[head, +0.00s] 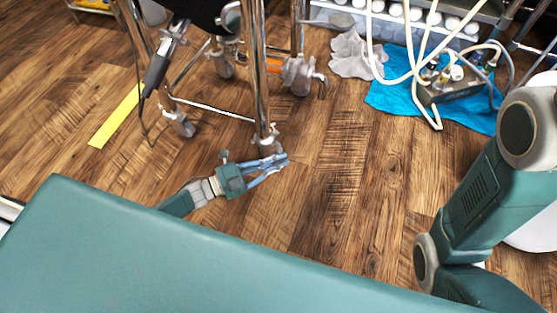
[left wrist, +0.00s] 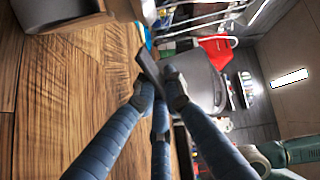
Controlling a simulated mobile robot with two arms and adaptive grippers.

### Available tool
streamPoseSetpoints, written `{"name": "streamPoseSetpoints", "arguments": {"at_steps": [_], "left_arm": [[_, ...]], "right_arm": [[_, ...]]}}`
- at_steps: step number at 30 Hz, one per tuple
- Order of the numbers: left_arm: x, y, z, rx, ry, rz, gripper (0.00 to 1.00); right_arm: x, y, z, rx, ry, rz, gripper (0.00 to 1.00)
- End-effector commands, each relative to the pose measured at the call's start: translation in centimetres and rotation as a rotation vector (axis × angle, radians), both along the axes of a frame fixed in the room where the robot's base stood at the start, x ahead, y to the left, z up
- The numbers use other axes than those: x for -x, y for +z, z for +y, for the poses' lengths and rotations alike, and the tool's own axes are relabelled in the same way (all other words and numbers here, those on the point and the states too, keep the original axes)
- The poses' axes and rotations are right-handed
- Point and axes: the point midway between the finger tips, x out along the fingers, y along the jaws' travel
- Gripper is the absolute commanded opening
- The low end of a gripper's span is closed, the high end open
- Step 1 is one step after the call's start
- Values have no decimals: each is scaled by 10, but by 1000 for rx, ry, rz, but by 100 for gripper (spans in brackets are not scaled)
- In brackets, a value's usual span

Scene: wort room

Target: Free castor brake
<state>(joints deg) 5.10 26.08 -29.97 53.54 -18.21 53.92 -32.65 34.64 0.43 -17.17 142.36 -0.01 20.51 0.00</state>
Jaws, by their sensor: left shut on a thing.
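A chrome-legged stand (head: 253,70) rises at the upper left of the head view, with small castors at its feet. The nearest castor (head: 268,142) is at the foot of the front right leg. My left gripper (head: 283,163) is low by the floor, right at this castor. In the left wrist view, its blue fingers (left wrist: 158,96) close on a dark, flat lever (left wrist: 148,68), seemingly the castor brake. A rounded grey body (left wrist: 203,85) lies just behind the lever. The fingers partly hide the contact. My right gripper is out of view; only its arm shows at the right.
Another castor (head: 179,122) stands to the left, near yellow floor tape (head: 117,119). A blue cloth (head: 389,97) with pale hoses and a metal fitting lies at the upper right, beside a grey rag (head: 352,56). The wooden floor (head: 345,185) right of my left gripper is clear.

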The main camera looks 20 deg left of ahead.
Motion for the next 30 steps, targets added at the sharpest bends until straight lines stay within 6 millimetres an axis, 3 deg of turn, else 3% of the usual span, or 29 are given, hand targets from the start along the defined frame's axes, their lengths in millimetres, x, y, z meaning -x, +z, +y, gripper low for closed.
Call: {"name": "streamPoseSetpoints", "arguments": {"at_steps": [12,13,16,25,30], "left_arm": [[-1,0,2,5,2,8,0],[-1,0,2,4,3,8,11],[-1,0,2,5,2,8,29],[0,0,2,4,2,7,29],[12,-1,15,3,2,8,29]], "right_arm": [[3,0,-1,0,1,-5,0],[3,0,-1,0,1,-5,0],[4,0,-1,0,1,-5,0],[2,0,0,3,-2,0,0],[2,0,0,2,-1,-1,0]]}}
